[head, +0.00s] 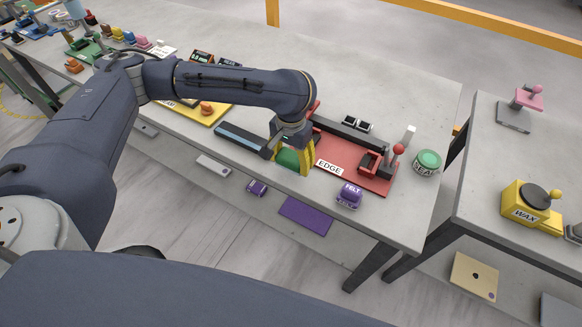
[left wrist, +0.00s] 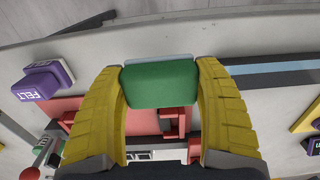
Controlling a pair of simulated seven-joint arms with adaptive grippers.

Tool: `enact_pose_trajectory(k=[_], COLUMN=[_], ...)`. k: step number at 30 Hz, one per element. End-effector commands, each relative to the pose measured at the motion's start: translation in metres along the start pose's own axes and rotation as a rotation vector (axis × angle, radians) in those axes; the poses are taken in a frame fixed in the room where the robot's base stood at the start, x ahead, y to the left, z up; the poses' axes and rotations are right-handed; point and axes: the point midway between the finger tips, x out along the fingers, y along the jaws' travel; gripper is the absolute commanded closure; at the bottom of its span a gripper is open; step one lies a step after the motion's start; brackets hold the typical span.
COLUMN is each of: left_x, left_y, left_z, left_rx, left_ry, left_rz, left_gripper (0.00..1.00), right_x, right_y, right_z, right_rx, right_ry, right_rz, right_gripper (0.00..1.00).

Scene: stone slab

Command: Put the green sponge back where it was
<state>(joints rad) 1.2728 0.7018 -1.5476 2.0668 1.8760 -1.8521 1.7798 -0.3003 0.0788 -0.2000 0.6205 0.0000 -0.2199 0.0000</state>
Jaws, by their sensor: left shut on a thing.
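The green sponge (head: 288,158) is between the yellow fingers of my left gripper (head: 297,164), which is shut on it. In the left wrist view the sponge (left wrist: 160,85) spans the gap between both fingers, with a pale strip along its far edge. It is at the left end of the red board (head: 372,183) labelled EDGE, near the slab's front edge. I cannot tell whether the sponge touches the surface below it. My right gripper is not in view.
A dark bar with a blue top (head: 240,138) lies left of the gripper. A purple FELT block (head: 348,196) and a green round tin (head: 428,161) stand to the right. Bare slab (head: 400,90) lies behind. A second table holds a yellow WAX pot (head: 530,205).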

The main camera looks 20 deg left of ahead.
Motion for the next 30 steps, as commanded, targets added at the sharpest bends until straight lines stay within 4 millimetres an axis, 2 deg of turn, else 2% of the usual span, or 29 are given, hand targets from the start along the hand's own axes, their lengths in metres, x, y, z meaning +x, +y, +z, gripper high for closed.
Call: enact_pose_trajectory(k=[12,28,29,30], left_x=[0.036,0.042,0.042,0.042], left_y=[0.000,0.000,0.000,0.000], left_z=[0.000,0.000,0.000,0.000], left_rx=[-0.001,-0.001,-0.001,-0.001], left_ry=[-0.001,-0.001,0.000,0.000], left_rz=[0.001,0.000,0.000,0.000], left_gripper=[0.66,0.66,0.26,0.22], right_x=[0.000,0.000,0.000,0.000], right_y=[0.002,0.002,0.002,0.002], right_z=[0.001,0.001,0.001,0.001], right_rx=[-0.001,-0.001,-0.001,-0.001], right_ry=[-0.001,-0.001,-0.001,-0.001], right_rz=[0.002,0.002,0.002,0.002], right_gripper=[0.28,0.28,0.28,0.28])
